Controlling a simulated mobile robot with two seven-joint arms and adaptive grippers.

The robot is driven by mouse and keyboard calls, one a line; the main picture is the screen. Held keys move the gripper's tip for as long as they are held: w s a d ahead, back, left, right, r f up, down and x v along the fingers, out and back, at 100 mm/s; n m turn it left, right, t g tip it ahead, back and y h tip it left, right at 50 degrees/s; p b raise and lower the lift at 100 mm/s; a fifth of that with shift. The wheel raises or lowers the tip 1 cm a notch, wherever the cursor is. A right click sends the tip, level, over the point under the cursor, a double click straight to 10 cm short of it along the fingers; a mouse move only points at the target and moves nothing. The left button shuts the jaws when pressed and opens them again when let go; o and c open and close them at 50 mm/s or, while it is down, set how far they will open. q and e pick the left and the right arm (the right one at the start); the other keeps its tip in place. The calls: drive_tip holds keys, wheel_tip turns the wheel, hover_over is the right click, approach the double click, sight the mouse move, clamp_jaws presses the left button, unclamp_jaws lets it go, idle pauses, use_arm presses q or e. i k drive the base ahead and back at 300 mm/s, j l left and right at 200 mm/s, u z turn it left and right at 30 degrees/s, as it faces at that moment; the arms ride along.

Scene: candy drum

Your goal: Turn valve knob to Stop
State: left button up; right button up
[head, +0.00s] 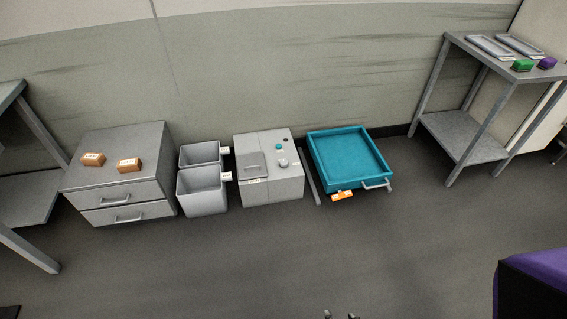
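The grey machine (285,188) stands on the floor against the wall, with a hatch (253,164) on its top. A round silver knob (283,162) sits on the right part of its top, likely the valve knob. Its pointer direction and any Stop mark are too small to read. A teal button (279,147) is just behind the knob. Two small grey fingertips, apart, show at the bottom edge; they appear to be my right gripper (340,316), open, empty and well away from the machine. My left gripper is out of view.
Two grey bins (203,200) and a drawer cabinet (115,188) with orange boxes stand left of the machine. A teal tray (322,172) with a handle is to its right. A metal table (463,48) stands far right; a purple-topped block (540,275) is near. Front floor is clear.

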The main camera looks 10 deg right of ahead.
sight(284, 162)
drive_tip(key=i, duration=1.8)
drive_tip(key=l+z, duration=0.05)
drive_tip(key=l, duration=0.05)
